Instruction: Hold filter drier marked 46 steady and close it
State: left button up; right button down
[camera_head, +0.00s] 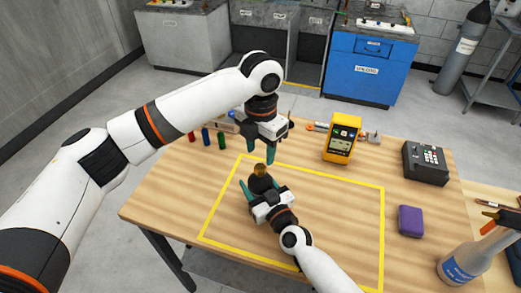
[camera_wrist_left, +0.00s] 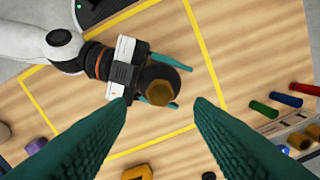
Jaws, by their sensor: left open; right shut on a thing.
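The filter drier (camera_head: 260,183) is a dark upright body with a brass cap (camera_head: 260,169) on top, inside the yellow outlined area. My right gripper (camera_head: 261,189) is shut around its body from the near side. The left wrist view shows the brass cap (camera_wrist_left: 159,92) from above and the dark body (camera_wrist_left: 162,75) around it. The marking 46 cannot be read. My left gripper (camera_head: 260,153) is open and empty above the drier, fingers pointing down. Its fingertips (camera_wrist_left: 161,100) frame the cap in the left wrist view, apart from it.
A yellow meter (camera_head: 342,138) and a dark keypad device (camera_head: 425,162) stand at the back right. A purple block (camera_head: 411,221) and a spray bottle (camera_head: 478,255) are at the right. Small coloured cylinders (camera_head: 206,137) stand at the back left. The yellow-taped area (camera_head: 345,215) is mostly clear.

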pick_arm(q)
jog(key=n, duration=0.5)
jog(key=shift+r, duration=0.15)
jog(key=n, duration=0.6)
jog(key=shift+r, duration=0.25)
jog(key=n, duration=0.6)
jog(key=shift+r, duration=0.15)
jog(key=n, duration=0.6)
jog(key=shift+r+n, duration=0.2)
jog(key=shift+n, duration=0.1)
jog(key=n, duration=0.4)
jog(key=shift+r, duration=0.15)
jog(key=n, duration=0.6)
jog(key=shift+r, duration=0.2)
jog(key=n, duration=0.6)
jog(key=shift+r, duration=0.2)
jog(key=n, duration=0.6)
jog(key=shift+r, duration=0.15)
